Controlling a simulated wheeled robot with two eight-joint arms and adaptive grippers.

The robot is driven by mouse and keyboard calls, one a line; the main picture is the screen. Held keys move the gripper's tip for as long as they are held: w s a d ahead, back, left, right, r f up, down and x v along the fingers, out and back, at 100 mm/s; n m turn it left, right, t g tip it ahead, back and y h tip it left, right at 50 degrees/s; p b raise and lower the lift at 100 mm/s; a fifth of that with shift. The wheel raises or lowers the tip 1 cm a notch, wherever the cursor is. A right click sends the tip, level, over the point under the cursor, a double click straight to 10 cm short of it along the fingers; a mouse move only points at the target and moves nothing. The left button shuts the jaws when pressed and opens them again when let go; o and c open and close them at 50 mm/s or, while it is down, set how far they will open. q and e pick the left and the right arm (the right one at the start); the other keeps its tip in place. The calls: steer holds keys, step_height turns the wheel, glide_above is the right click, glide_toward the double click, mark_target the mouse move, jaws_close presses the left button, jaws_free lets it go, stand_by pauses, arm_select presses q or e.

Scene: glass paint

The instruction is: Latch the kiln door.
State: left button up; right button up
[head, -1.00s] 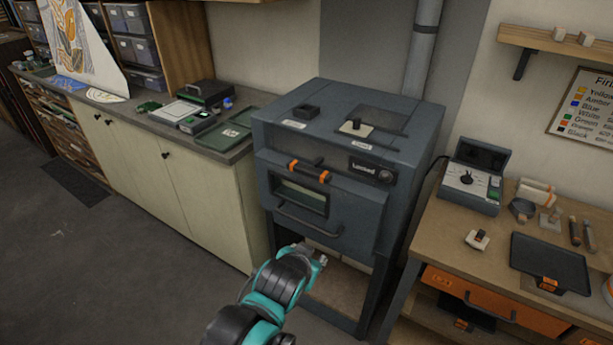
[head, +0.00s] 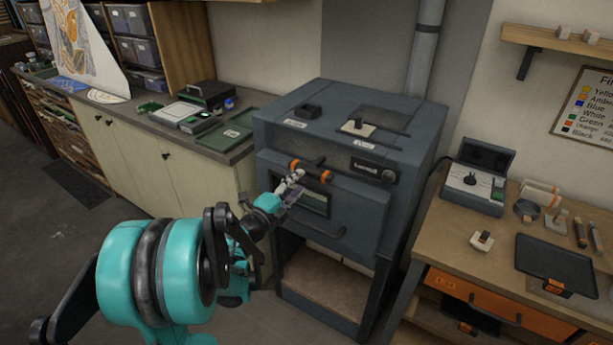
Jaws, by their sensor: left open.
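The dark grey kiln (head: 335,205) stands on legs in the middle of the head view. Its front door has a small window (head: 316,203) and a bar handle (head: 325,231) below it. The latch (head: 309,169), a dark bar with orange ends, sits above the window. My left gripper (head: 294,183) is open in front of the latch's left end and covers part of the window. I cannot tell whether it touches the latch. My right gripper is not in view.
A cabinet with a grey counter (head: 236,151) stands left of the kiln, with green trays on it. A wooden workbench (head: 455,229) with a control box (head: 473,185) and a dark tray (head: 555,262) stands to the right. A pipe (head: 423,60) rises behind the kiln.

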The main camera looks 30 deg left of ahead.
mark_target(307, 173)
arm_select(q)
steer(key=w+b, duration=0.1)
steer(key=w, duration=0.4)
steer(key=shift+w+d, duration=0.1)
steer(key=shift+w, duration=0.15)
jaws_close()
